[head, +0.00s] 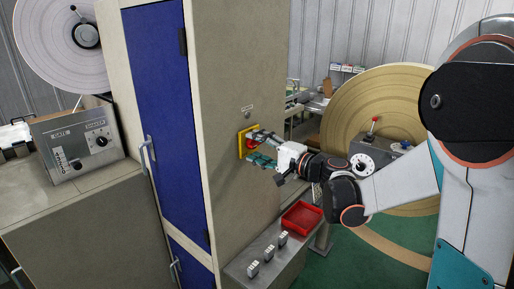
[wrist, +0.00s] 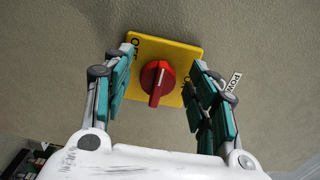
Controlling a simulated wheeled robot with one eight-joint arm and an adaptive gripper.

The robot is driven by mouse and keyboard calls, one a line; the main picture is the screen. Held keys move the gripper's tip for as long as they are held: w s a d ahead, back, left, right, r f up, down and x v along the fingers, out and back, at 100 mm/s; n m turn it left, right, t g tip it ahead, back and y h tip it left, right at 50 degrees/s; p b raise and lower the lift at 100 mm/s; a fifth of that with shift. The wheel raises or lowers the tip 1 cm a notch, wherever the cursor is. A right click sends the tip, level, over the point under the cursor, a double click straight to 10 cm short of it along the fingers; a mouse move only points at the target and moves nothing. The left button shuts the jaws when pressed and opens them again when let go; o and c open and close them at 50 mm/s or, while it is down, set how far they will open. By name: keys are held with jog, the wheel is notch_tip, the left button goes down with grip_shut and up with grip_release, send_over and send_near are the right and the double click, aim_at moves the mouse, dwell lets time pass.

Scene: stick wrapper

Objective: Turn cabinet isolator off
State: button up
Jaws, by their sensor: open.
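The cabinet isolator is a red rotary knob (wrist: 157,80) on a yellow square plate (wrist: 185,53), fixed to the beige side of the cabinet (head: 225,85). In the wrist view the knob's grip bar points down toward my palm, and a dark label, apparently OFF, is at the plate's upper left. In the head view the plate (head: 241,150) is partly hidden by my gripper (head: 256,147). My gripper is open, with one teal-padded finger on each side of the knob. Gaps show between the fingers and the knob in the wrist view; depth is hard to judge.
A blue cabinet door (head: 160,90) is at the left.

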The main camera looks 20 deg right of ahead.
jog(key=v, duration=1.1)
jog(key=shift+s+d, duration=0.2)
jog(key=shift+s, duration=0.1)
